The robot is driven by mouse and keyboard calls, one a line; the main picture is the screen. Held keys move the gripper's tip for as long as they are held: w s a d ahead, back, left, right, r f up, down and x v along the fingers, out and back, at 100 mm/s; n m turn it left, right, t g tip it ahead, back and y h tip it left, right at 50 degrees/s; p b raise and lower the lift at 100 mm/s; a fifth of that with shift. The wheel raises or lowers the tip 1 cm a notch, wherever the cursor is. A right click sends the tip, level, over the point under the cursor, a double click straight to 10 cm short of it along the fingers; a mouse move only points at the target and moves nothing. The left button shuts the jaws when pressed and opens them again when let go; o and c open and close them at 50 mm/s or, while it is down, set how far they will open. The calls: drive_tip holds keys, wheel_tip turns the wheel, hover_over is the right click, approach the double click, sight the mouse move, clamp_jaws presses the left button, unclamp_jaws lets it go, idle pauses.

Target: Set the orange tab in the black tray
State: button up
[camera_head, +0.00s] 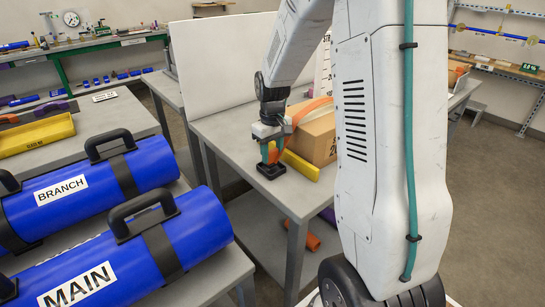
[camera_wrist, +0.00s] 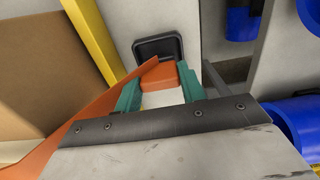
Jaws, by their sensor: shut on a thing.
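The orange tab (camera_wrist: 165,76) is held between the teal fingers of my gripper (camera_wrist: 160,92) in the wrist view. An orange strap (camera_wrist: 95,112) runs from the lower left up to the tab. In the head view the strap (camera_head: 308,108) slopes from the cardboard box to my gripper (camera_head: 270,153). The black tray (camera_wrist: 160,38) is a small shallow square with a raised rim. In the head view the tray (camera_head: 271,171) sits at the near table corner, just below the fingers. In the wrist view the tab overlaps the tray's near edge; I cannot tell whether they touch.
A cardboard box (camera_head: 320,138) stands right of my gripper, with a yellow bar (camera_head: 301,166) along its base. A white upright panel (camera_head: 218,62) stands behind. Blue cylinders marked BRANCH (camera_head: 85,188) and MAIN (camera_head: 120,262) lie on the left bench.

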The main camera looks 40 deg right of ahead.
drive_tip(key=shift+f, duration=0.95)
drive_tip(key=shift+f, duration=0.2)
drive_tip(key=o, duration=1.1)
drive_tip(key=shift+r, duration=0.15)
